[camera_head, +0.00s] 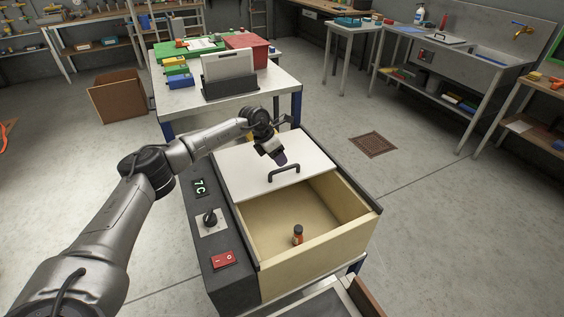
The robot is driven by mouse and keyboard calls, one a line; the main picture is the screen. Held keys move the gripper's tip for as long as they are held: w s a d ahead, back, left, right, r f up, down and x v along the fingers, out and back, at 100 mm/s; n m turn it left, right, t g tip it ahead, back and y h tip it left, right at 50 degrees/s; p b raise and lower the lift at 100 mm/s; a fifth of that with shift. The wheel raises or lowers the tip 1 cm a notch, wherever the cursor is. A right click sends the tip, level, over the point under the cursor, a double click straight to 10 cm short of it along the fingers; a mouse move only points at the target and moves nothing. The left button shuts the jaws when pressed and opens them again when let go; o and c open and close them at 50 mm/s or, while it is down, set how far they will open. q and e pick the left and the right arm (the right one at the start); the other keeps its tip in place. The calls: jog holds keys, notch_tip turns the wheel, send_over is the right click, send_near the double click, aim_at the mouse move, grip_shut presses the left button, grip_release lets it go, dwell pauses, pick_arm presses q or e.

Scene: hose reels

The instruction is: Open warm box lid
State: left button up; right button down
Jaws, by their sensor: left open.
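The warm box (318,259) stands in the middle of the head view. Its white lid (245,172) lies flat over the far part of the box, so the near part is uncovered. A dark bar handle (284,173) sits near the lid's front edge. My left gripper (278,157) is open, just beyond the handle and apart from it as far as I can see; its fingertips are small and partly hidden. A small orange bottle with a dark cap (298,236) stands inside the open part. My right gripper is out of view.
The box's dark side panel has a lit display (200,187), a knob (210,217) and a red switch (223,260). A white table (190,101) with a red box and laptop-like stand is behind. Floor to the right is clear around a drain grate (373,145).

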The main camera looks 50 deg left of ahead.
pick_arm(q)
jog(key=p+v, duration=0.2)
jog(key=v, duration=0.8)
dwell(0.4)
